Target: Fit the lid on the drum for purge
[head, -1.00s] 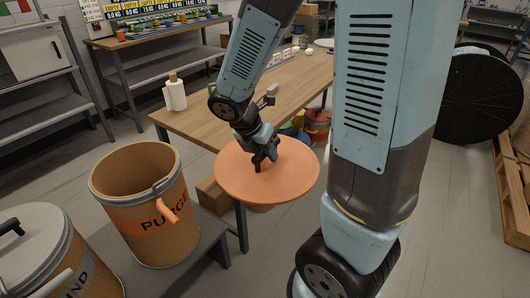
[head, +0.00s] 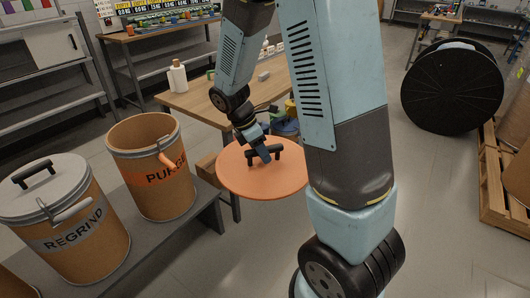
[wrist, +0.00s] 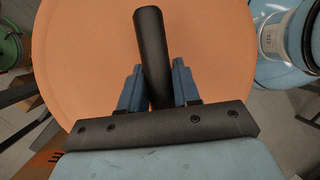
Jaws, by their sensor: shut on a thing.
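The orange lid (head: 240,180) is a flat round disc with a black bar handle (wrist: 150,40). My gripper (wrist: 156,88) is shut on that handle, with a blue finger on each side of it, and holds the lid in the air beside the workbench. In the head view my gripper (head: 264,154) is over the lid's middle. The purge drum (head: 150,190), brown with an orange band and the word PURGE, stands open-topped on a low bench, left of the lid and apart from it. The lid also fills much of the wrist view (wrist: 90,60).
The regrind drum (head: 75,245), with a grey lid on, stands left of the purge drum on the grey low bench (head: 165,245). A wooden workbench (head: 200,105) with a white bottle (head: 178,80) is behind. A large black reel (head: 455,90) and a pallet are at right.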

